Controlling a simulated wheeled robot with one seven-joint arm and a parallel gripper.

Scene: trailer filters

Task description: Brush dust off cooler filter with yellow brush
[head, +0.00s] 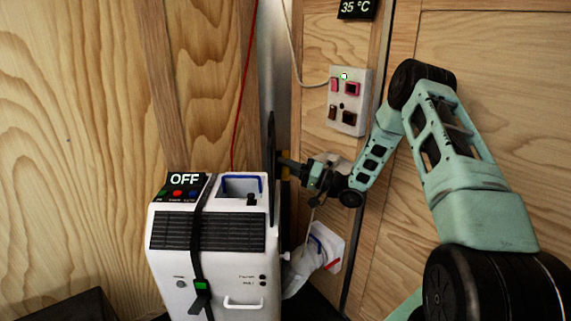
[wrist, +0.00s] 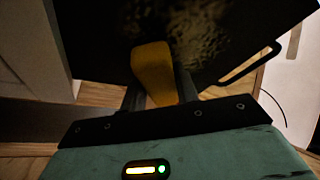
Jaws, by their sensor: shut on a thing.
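The yellow brush (wrist: 153,72) sits between my gripper's fingers in the wrist view. My gripper (head: 294,170) is shut on it, and a little yellow of the brush (head: 285,166) shows in the head view. The brush end is at the face of a dark flat panel, the filter (wrist: 110,40), which carries a grainy dusty patch (wrist: 192,32). I cannot tell whether the bristles touch it. In the head view the filter (head: 271,145) shows almost edge-on, upright beside the cooler. The white cooler (head: 215,275) has a black strap and a display reading OFF.
A switch panel (head: 348,101) with a lit green light is on the wooden wall right of my gripper, with a 35 °C display (head: 357,9) above. A white bag-like thing (head: 318,258) is below my gripper. A red cord (head: 241,95) hangs behind the cooler.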

